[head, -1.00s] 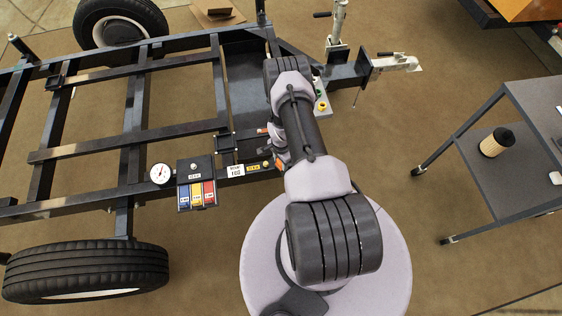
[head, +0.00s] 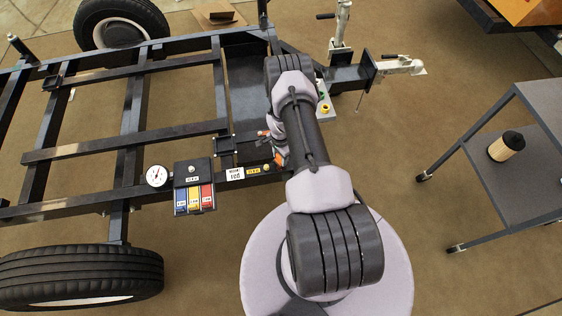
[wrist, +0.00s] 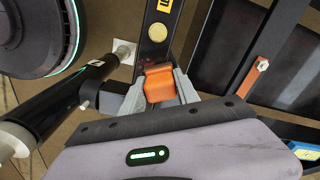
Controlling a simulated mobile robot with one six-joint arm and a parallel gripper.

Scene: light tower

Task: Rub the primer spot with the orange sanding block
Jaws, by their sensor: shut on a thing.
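My gripper (wrist: 160,76) is shut on the orange sanding block (wrist: 159,86) in the wrist view, with a grey finger on each side. In the head view the block (head: 279,159) is a small orange patch, mostly hidden by my arm. A round yellowish spot, which looks like the primer spot (wrist: 157,33), lies on the dark frame beam just beyond the block. It also shows in the head view (head: 266,167), left of the block. Block and spot are apart in the picture. I cannot tell whether the block touches the beam.
A dark trailer frame (head: 75,150) fills the left, with a dial gauge (head: 157,176) and a coloured box (head: 194,187) on its near rail. An orange bar (wrist: 259,66) with a bolt sits right of my gripper. A grey cart (head: 520,170) stands right; floor between is clear.

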